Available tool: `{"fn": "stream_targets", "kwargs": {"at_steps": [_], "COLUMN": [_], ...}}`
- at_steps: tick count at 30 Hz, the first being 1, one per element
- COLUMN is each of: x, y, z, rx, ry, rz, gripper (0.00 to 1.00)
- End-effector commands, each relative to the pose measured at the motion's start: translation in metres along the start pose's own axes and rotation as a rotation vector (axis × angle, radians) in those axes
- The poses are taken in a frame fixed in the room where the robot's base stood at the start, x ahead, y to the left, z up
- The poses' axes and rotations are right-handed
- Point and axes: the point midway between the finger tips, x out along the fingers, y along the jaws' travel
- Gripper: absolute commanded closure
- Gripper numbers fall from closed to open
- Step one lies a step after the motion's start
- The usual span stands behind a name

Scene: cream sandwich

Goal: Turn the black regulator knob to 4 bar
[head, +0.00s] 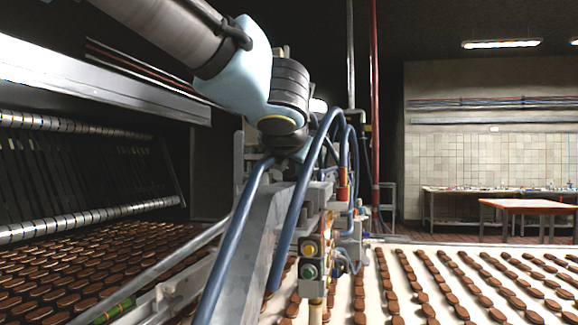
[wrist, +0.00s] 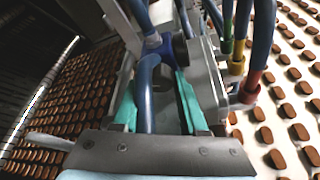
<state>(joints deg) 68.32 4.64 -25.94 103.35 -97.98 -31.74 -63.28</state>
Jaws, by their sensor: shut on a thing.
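My gripper (wrist: 160,72) reaches down into the grey valve assembly, its two teal fingers on either side of a narrow gap. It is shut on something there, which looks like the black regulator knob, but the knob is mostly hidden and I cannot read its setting. A dark shape shows between the fingers, with a blue hose (wrist: 147,90) crossing in front of it. In the head view my gripper is largely hidden behind the blue hoses (head: 297,195) and the grey bracket (head: 262,232). No readable pressure scale shows in either view.
Blue hoses arch close around my wrist. Yellow, green and red fittings (wrist: 249,90) stand just right of the gripper. Rows of brown biscuits lie on the white belt (head: 405,300) at right and on the dark conveyor at left.

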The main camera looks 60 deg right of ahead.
Motion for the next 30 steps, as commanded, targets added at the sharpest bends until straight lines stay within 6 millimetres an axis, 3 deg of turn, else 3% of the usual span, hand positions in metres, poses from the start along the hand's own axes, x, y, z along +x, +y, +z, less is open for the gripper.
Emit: {"fn": "stream_targets", "kwargs": {"at_steps": [9,25,26,30], "x": [0.0003,0.0002,0.0002,0.0002], "y": [-0.002,-0.0017,-0.0017,-0.0016], "z": [-0.0004,-0.0006,-0.0006,-0.0005], "rx": [0.117,0.139,0.139,0.138], "ry": [0.0,0.001,0.001,0.001], "rz": [0.047,0.057,0.057,0.057], "gripper": [1.0,1.0,0.54,0.39]}}
